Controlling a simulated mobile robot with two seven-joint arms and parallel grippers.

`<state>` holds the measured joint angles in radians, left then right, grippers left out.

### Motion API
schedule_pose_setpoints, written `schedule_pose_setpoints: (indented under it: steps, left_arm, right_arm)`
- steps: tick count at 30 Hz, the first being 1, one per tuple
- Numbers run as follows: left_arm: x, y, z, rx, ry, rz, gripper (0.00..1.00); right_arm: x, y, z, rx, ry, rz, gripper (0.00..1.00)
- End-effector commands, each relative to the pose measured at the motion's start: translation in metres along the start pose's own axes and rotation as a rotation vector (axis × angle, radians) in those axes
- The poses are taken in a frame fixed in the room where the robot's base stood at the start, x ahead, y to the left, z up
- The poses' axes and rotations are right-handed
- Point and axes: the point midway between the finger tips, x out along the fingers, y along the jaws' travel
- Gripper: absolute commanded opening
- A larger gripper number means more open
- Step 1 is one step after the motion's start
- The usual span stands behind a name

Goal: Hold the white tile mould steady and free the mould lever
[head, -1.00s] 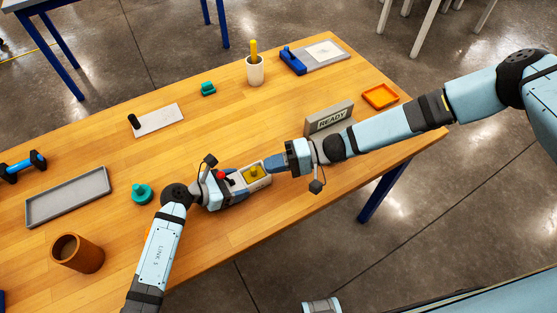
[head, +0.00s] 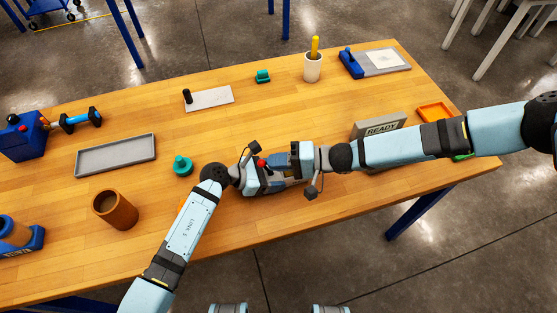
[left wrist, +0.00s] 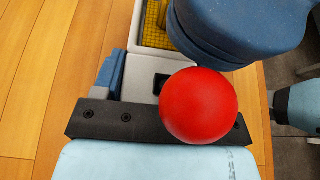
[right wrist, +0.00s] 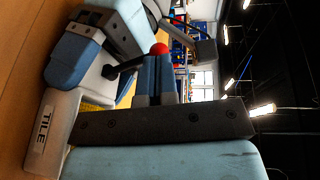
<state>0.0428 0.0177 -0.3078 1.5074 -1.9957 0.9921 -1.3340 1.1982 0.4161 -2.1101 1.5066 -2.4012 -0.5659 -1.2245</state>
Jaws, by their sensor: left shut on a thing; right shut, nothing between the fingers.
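The white tile mould (right wrist: 58,128) shows its TILE label in the right wrist view; in the left wrist view its pale body (left wrist: 145,90) holds a yellow insert (left wrist: 155,28). My left gripper (head: 277,181) is shut on the mould, its blue fingers along the sides. The mould lever has a red ball knob (left wrist: 198,105) on a dark rod (right wrist: 122,69); the knob also shows in the head view (head: 262,163). My right gripper (head: 279,166) is shut and empty above the mould, its fingertips close to the knob. I cannot tell whether they touch it.
A READY sign (head: 380,130) and an orange tray (head: 434,112) lie to the right, near my right arm. A teal knobbed piece (head: 182,166), brown cup (head: 115,210) and grey tray (head: 116,155) are to the left.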

Motion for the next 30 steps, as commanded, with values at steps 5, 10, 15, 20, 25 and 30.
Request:
schedule_pose_setpoints:
  steps: [5,10,15,20,25,30]
  left_arm:
    - [0.000,0.000,0.000,0.000,0.000,0.000,0.30]
    - [0.001,-0.001,0.000,0.001,0.000,-0.002,0.30]
    - [0.002,-0.002,0.001,0.001,-0.001,-0.004,0.30]
    - [0.002,-0.002,0.001,0.000,-0.001,-0.003,0.30]
    - [0.001,-0.001,0.001,0.000,-0.001,-0.002,0.30]
    - [0.001,0.000,0.000,0.000,0.000,-0.001,0.30]
  right_arm:
    - [0.018,-0.004,0.005,0.002,-0.003,-0.003,0.00]
    - [0.020,-0.005,0.005,0.001,-0.004,-0.003,0.00]
    - [0.020,-0.006,0.006,0.001,-0.006,-0.005,0.00]
    - [0.005,-0.003,0.005,0.000,-0.003,-0.003,0.00]
    - [-0.032,0.001,0.002,-0.002,0.004,0.002,0.00]
    - [-0.072,-0.006,0.003,-0.001,0.004,0.002,0.00]
